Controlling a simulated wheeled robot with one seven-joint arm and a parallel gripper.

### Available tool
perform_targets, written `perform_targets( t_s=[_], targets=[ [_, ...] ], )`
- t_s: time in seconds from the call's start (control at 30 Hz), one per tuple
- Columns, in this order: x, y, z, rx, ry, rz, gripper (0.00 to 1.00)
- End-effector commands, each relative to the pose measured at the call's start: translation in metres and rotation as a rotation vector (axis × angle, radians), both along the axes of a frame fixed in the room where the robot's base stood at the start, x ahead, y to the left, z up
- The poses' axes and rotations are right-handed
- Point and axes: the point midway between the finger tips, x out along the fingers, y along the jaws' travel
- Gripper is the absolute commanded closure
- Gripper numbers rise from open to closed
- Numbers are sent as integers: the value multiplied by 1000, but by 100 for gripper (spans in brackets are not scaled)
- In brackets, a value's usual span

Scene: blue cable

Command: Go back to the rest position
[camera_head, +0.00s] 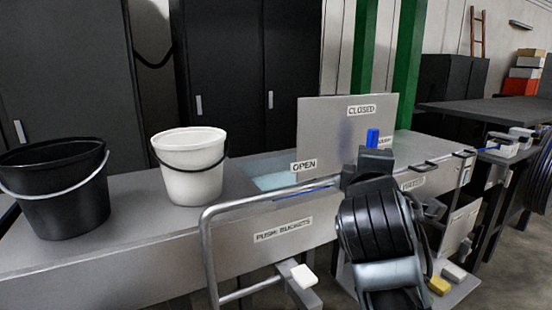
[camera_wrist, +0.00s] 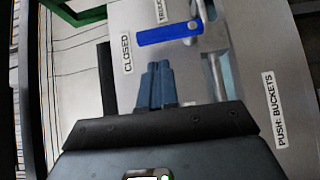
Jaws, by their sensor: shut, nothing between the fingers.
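My gripper (camera_wrist: 158,72) shows in the wrist view with its two blue-grey fingers together and nothing between them. In the head view my dark arm and gripper stand in front of the bench, at the right of the picture. A bright blue handle (camera_wrist: 168,35) lies just beyond the fingertips in the wrist view, apart from them in the picture. A bright blue part (camera_head: 372,137) also shows above my gripper in the head view. The grey panel (camera_head: 325,130) labelled CLOSED stands upright on the bench.
A black bucket (camera_head: 60,200) and a white bucket (camera_head: 190,170) stand on the grey bench (camera_head: 130,235) at the left. A light blue opening (camera_head: 272,180) lies near the OPEN label. A bent metal rail (camera_head: 209,250) runs along the bench front. A dark table (camera_head: 490,112) is at the right.

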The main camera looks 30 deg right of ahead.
Motion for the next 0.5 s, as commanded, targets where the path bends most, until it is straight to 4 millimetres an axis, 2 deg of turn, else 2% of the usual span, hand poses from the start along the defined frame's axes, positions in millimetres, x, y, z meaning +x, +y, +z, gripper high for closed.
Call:
perform_targets(
  t_s=[0.17, 0.27, 0.37, 0.5],
  targets=[
    [0, 1, -3, 1, 0, 5, 100],
    [-3, 6, -18, 14, -2, 33, 100],
    [-11, 16, -45, 45, -12, 90, 100],
    [-31, 37, -95, 125, -34, 197, 100]
  ],
)
